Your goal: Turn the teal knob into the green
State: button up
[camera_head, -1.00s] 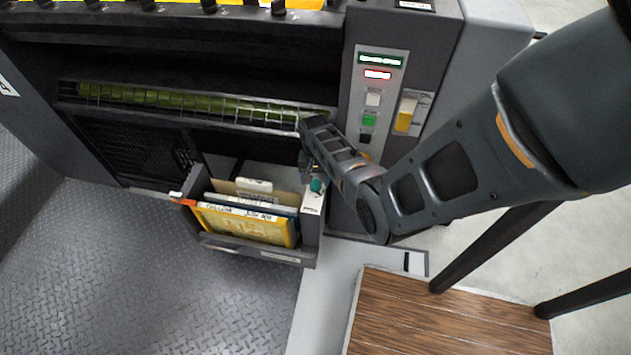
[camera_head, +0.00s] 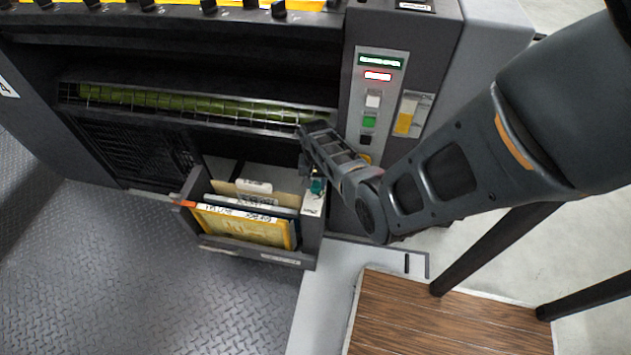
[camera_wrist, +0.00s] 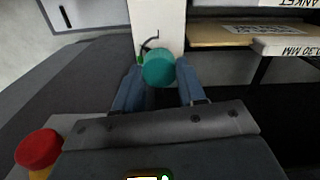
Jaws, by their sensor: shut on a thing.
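The teal knob (camera_wrist: 159,68) is in the wrist view, at the top centre between my gripper's two blue fingers. My gripper (camera_wrist: 158,85) is shut on it. The knob sits on a white panel (camera_wrist: 143,18), where a black curved mark and a small green patch show just beyond it. The knob's pointer cannot be made out. In the head view the teal knob (camera_head: 317,186) shows at the right end of the pulled-out drawer, below my wrist. The fingertips are mostly hidden there by my own arm.
The open drawer (camera_head: 280,257) holds several upright labelled folders (camera_head: 245,228) left of the knob. A red knob (camera_wrist: 38,149) is at the lower left of the wrist view. A control panel with a green button (camera_head: 369,121) is behind. A wooden platform (camera_head: 440,315) lies front right.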

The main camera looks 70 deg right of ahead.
aim_at(315, 184)
jog(key=shift+n, duration=0.3)
jog(key=n, duration=0.3)
jog(key=shift+n, duration=2.5)
jog(key=o, duration=1.1)
jog(key=shift+r, duration=0.1)
jog(key=shift+r+p, duration=1.15)
jog(key=shift+r, duration=2.65)
